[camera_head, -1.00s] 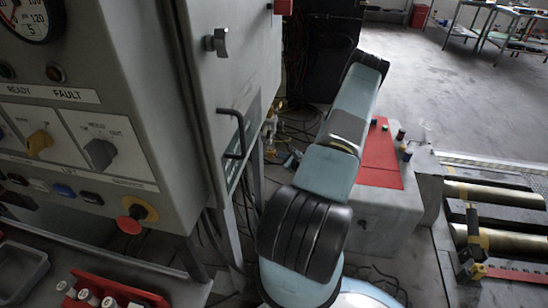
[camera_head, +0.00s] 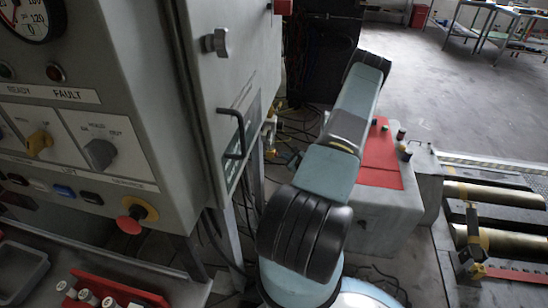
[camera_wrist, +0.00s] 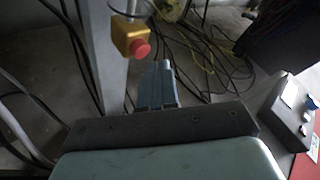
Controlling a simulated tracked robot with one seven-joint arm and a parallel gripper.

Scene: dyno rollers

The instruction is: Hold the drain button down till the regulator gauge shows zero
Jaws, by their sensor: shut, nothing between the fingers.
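My gripper (camera_wrist: 163,84) points away from the camera in the wrist view, its fingers shut and empty. A yellow box with a red round button (camera_wrist: 140,48) is on a grey post just beyond and left of the fingertips. A gap shows between fingertips and button in the picture; their distance in depth is unclear. I cannot tell whether this is the drain button. In the head view a round dial gauge (camera_head: 30,18) is cut off at the top left; whether it is the regulator gauge is unclear. My gripper is not clear in the head view, where my arm covers much of the middle.
A grey control panel (camera_head: 75,125) with knobs, lamps and a red stop button (camera_head: 131,221) stands at left, beside a cabinet with a handle (camera_head: 233,135). Loose cables (camera_wrist: 205,50) lie on the floor. A grey unit with a red top (camera_head: 380,160) and rollers (camera_head: 500,195) are at right.

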